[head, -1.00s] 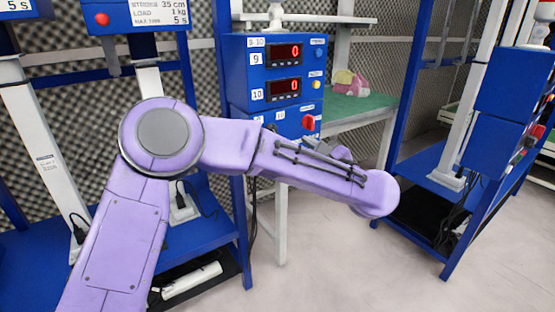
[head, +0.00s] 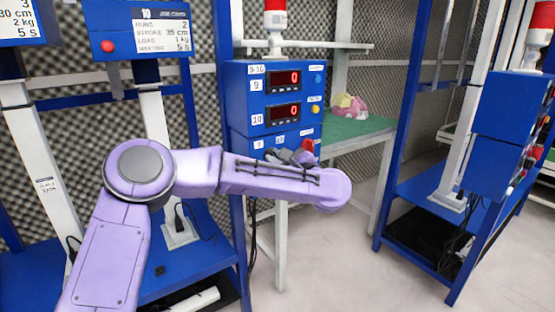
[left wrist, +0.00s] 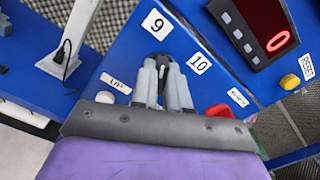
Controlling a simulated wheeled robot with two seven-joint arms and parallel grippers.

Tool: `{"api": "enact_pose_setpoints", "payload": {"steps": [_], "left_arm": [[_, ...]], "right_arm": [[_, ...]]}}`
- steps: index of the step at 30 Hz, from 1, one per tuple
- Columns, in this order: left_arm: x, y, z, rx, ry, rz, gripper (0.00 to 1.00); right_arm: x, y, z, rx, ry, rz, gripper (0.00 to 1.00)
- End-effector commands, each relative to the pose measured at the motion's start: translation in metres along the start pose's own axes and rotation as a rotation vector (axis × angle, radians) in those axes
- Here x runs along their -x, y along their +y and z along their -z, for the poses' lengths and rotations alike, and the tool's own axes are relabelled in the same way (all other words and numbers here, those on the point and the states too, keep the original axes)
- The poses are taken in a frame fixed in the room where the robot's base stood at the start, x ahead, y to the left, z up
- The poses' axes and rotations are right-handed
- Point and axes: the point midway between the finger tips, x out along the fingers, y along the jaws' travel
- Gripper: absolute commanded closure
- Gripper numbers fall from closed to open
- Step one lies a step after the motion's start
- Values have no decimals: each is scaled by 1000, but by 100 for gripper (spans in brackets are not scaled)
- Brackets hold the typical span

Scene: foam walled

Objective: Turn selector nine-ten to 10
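The selector nine-ten is a small dark knob (left wrist: 162,62) between the labels 9 (left wrist: 157,24) and 10 (left wrist: 200,63) on the blue control box (head: 236,108). In the left wrist view the grey fingers of my left gripper (left wrist: 165,76) point at the knob, one on each side of it. The gap between them is narrow, and I cannot tell whether they touch the knob. The fingers hide most of the knob, so its pointing direction is unclear. In the head view my left gripper (head: 285,156) is at the box's lower face, partly behind my purple arm. My right gripper is out of view.
A red knob (left wrist: 220,111) sits to the right of the fingers, and a pale round knob (left wrist: 105,97) to the left. Two red displays (head: 283,80) read 0 above. A green-topped table (head: 352,132) with a pink and yellow object (head: 350,106) stands behind.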

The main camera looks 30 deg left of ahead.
Motion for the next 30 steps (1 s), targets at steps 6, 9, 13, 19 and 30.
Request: {"api": "enact_pose_setpoints", "payload": {"steps": [6, 9, 13, 19, 30], "left_arm": [[0, 0, 0, -3, 0, 0, 100], [0, 0, 0, -14, 0, 0, 100], [0, 0, 0, -53, 0, 0, 100], [0, -1, 0, -178, -1, 0, 100], [0, -3, 0, -521, -1, 0, 100]], "right_arm": [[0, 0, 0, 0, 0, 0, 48], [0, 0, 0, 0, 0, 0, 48], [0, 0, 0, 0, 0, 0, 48], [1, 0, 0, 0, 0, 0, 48], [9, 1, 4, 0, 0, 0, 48]]}}
